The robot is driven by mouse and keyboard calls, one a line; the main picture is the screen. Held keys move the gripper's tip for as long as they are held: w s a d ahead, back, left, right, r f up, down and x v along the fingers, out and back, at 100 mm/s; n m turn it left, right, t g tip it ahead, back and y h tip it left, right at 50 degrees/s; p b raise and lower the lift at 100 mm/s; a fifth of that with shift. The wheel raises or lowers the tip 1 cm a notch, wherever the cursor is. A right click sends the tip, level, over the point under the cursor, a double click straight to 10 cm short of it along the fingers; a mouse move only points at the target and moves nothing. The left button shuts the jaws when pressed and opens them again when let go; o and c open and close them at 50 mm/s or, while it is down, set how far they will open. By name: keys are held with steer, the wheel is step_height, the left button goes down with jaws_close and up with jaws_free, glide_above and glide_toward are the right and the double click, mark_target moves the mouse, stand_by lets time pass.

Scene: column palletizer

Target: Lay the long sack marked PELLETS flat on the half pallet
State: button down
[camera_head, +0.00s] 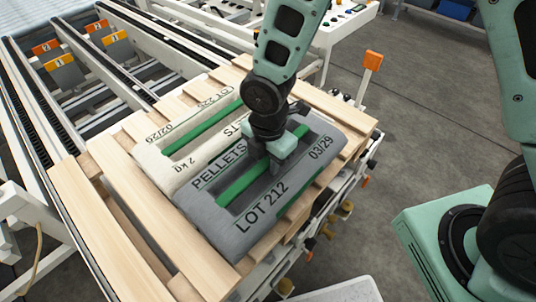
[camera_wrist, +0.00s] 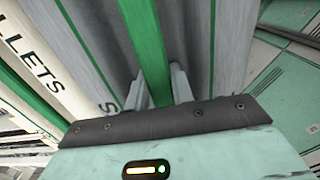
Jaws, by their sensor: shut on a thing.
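The grey sack marked PELLETS (camera_head: 228,221), also lettered LOT 212 and 03/29, lies roughly level over the right part of the wooden pallet (camera_head: 98,226). My gripper (camera_head: 281,150) points down onto its middle and is shut on it at the green stripe. In the wrist view my fingers (camera_wrist: 160,88) stand either side of that green stripe, with the grey sack (camera_wrist: 214,50) around them. I cannot tell whether its underside touches the slats everywhere.
A cream sack (camera_head: 186,150) lies on the pallet directly beside the grey one, to its upper left. Pallet slats are bare at the front left. A roller conveyor (camera_head: 35,110) runs on the left. An orange-topped post (camera_head: 372,62) stands behind right.

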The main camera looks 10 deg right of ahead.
steer(key=shift+f, duration=1.35)
steer(key=shift+f, duration=0.15)
steer(key=c, duration=1.2)
jaws_free()
step_height(320, 180, up, 12)
steer(key=shift+s+r+p, duration=0.1)
steer(key=shift+p, duration=0.45)
steer(key=s+d+r+m, duration=0.2)
steer(key=s+r+m, duration=0.2)
steer(key=s+m, duration=0.3)
steer(key=s+d+r+m, duration=0.2)
steer(key=s+r+m, duration=0.2)
steer(key=s+m, duration=0.3)
steer(key=m, duration=0.3)
steer(key=shift+d+r+y, duration=0.25)
steer(key=shift+r+y, duration=0.05)
steer(key=shift+r, duration=0.1)
